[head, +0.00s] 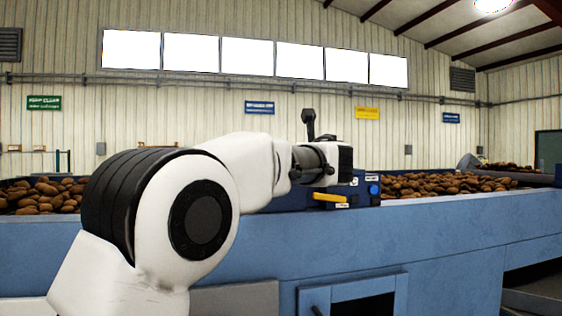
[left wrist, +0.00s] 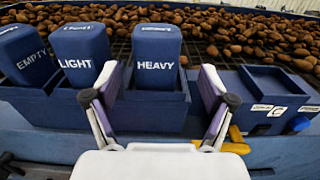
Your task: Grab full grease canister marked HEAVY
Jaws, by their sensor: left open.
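The dark blue canister marked HEAVY (left wrist: 156,48) stands upright in a blue holder in the left wrist view. My left gripper (left wrist: 158,80) is open, with one finger on each side of the HEAVY canister in the picture. The left finger overlaps the gap between it and the LIGHT canister (left wrist: 80,52). I cannot tell whether the fingers touch it. The EMPTY canister (left wrist: 27,55) stands further left. In the head view my left gripper (head: 328,160) is at the blue machine's edge and the canisters are hidden behind it. My right gripper is not in view.
An empty blue compartment (left wrist: 264,82) with a blue button (left wrist: 298,123) sits right of the HEAVY canister. A yellow handle (left wrist: 236,141) is below it. Brown potatoes (left wrist: 232,30) lie behind the holder. The blue machine side (head: 440,235) runs across the front.

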